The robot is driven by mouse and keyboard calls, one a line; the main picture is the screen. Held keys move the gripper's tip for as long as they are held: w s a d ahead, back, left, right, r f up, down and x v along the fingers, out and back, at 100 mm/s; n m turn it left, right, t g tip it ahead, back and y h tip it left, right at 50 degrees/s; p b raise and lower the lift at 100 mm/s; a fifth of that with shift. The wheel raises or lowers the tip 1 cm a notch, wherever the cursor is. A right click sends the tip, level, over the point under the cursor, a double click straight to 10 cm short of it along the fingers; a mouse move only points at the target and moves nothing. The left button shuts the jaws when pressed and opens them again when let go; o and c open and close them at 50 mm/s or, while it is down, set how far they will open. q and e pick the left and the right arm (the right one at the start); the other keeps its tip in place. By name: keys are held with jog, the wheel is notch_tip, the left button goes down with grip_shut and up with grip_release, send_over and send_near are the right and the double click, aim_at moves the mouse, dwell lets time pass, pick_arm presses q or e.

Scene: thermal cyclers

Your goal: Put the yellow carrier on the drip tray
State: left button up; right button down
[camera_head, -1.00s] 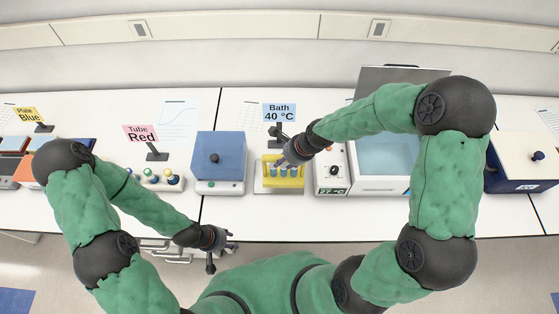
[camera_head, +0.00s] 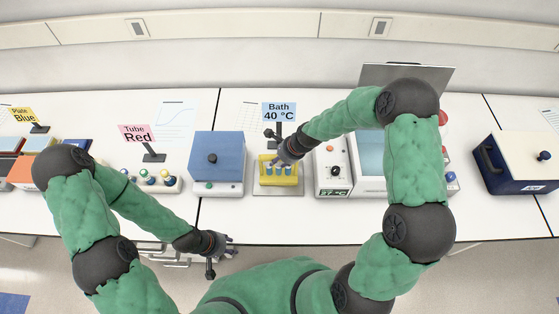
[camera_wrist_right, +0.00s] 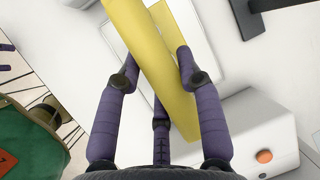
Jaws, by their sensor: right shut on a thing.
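My right gripper (camera_head: 282,160) is shut on the carrier from above. In the right wrist view, the carrier's yellow handle (camera_wrist_right: 150,55) runs between the purple fingers of that gripper (camera_wrist_right: 158,75). I cannot tell whether the carrier touches the tray. My left gripper (camera_head: 222,246) is over the table's front edge, away from the carrier; its fingers are too small to read.
A blue lidded box (camera_head: 217,158) stands left of the carrier. The water bath's control box (camera_head: 333,170) stands close on the right. The "Bath 40 °C" sign (camera_head: 279,112) is behind. A dark blue and white box (camera_head: 520,165) stands at far right. The table in front is clear.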

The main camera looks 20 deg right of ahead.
jog(key=shift+r, duration=0.1)
jog(key=c, duration=0.8)
grip_release()
